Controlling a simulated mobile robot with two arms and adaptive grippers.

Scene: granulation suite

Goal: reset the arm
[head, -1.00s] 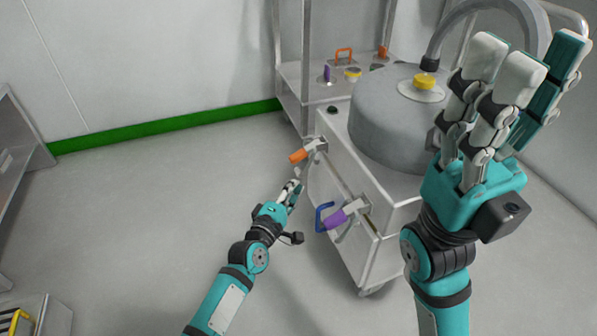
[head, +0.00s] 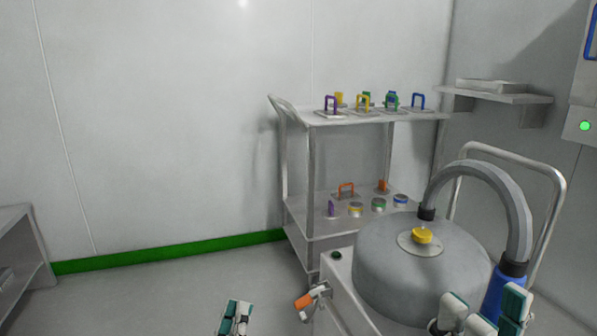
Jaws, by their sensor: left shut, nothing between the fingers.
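My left gripper (head: 235,317) shows at the bottom edge of the head view, left of the middle. Its teal and pale fingers are shut with nothing between them, over the floor to the left of the low steel cart. My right gripper (head: 488,312) shows at the bottom right, in front of the grey domed vessel (head: 400,285). Its pale and teal fingertips are apart, and no object shows between them. Both arms below the fingers are out of the frame.
The low cart (head: 345,315) carries the vessel, with a yellow knob on top and an orange-handled fitting (head: 308,299) at its corner. A shelf trolley (head: 345,120) with coloured-handled items stands behind. A steel bench (head: 22,245) is at far left. Open floor (head: 150,300) lies between.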

